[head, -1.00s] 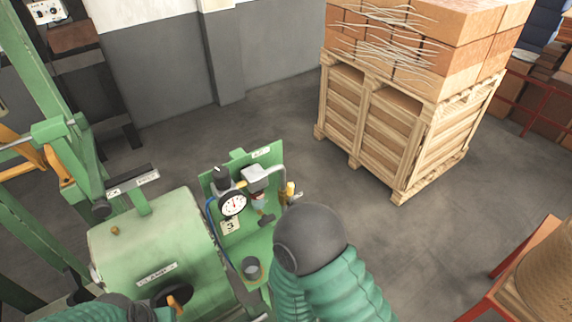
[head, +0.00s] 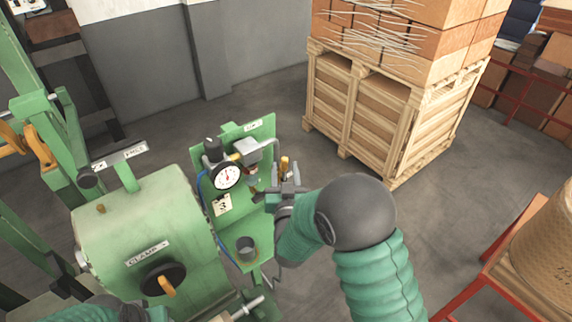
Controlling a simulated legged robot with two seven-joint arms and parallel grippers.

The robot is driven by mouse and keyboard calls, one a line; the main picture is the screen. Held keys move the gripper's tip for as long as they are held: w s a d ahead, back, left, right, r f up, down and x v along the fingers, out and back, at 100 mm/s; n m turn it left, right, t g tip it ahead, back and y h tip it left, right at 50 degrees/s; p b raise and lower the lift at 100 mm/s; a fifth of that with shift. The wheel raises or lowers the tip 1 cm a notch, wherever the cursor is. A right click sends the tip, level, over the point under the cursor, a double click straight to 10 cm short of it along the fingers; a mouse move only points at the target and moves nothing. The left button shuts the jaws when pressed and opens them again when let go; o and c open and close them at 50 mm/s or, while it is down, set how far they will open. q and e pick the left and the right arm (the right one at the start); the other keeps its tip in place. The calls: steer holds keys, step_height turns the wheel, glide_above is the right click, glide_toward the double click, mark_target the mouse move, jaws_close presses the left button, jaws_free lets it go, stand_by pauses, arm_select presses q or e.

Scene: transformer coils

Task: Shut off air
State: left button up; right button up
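A green panel (head: 262,135) on the machine carries a round gauge (head: 227,176), a black knob (head: 212,148), a grey-metal fitting block (head: 246,151) and a bent pipe. A brass-yellow part (head: 284,164), perhaps the air valve, stands at the panel's right edge. My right gripper (head: 284,191) is just below this part, very near it in the picture. I cannot tell whether they touch or how far its fingers are apart. My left arm's green sleeve shows at the bottom left edge, and its gripper is out of view.
The green machine drum (head: 130,215), with a black and orange clamp knob (head: 163,280), fills the lower left. A black cup (head: 246,247) sits below the panel. A wooden crate (head: 385,110) with boxes stands behind. Grey floor is clear between crate and red-framed rack (head: 500,270).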

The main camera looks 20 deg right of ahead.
steer(key=shift+w+a, duration=0.3)
steer(key=shift+w, duration=0.45)
steer(key=shift+s+d, duration=0.15)
steer(key=shift+d, duration=0.4)
steer(key=shift+c, duration=0.7)
steer(key=shift+d+f, duration=0.1)
steer(key=shift+d, duration=0.25)
steer(key=c, duration=0.5)
steer(key=shift+c, duration=1)
steer(key=shift+a, duration=0.55)
jaws_close()
arm_select(q)
steer(key=shift+a+r, duration=0.15)
steer(key=shift+a, duration=0.05)
arm_select(e)
steer(key=shift+d, duration=0.1)
